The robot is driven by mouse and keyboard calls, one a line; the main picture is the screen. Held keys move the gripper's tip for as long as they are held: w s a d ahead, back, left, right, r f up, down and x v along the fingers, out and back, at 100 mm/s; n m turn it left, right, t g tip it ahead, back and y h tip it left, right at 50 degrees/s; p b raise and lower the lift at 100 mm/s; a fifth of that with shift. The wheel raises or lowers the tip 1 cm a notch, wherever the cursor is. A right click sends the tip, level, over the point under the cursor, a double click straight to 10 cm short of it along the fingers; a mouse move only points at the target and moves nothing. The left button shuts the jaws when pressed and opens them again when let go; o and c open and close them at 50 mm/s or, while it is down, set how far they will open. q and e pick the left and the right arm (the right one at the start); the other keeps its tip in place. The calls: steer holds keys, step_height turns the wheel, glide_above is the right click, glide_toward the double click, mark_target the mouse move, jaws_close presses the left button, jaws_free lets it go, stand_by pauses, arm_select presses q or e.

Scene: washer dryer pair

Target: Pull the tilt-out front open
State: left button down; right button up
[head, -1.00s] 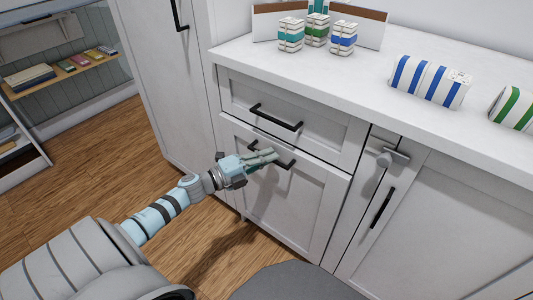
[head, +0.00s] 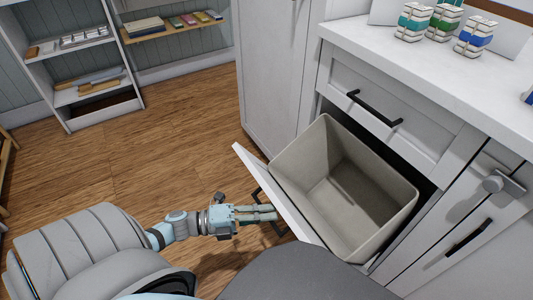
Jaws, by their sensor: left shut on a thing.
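The tilt-out front (head: 258,176) is tipped outward from the white cabinet, its top edge leaning toward me. A beige bin (head: 347,185) shows in the opening behind it, and its inside looks empty. The front's black handle (head: 258,193) is partly hidden by the panel's edge and my fingers. My left gripper (head: 274,214) is shut on the handle at the outer face of the front. My right gripper is not in view.
A closed drawer with a black handle (head: 374,108) sits above the opening. The countertop (head: 400,60) holds several striped packs. A cabinet door with a knob device (head: 497,182) stands to the right. Shelves (head: 75,62) stand at the back left, with clear wooden floor between.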

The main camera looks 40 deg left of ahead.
arm_select(q)
steer(key=shift+s+a+f, duration=0.15)
steer(key=shift+s+f, duration=0.2)
steer(key=shift+f, duration=0.05)
steer(key=c, duration=1.7)
jaws_free()
steer(key=shift+w, duration=0.2)
steer(key=v, duration=1.2)
steer(key=shift+s+r, duration=0.1)
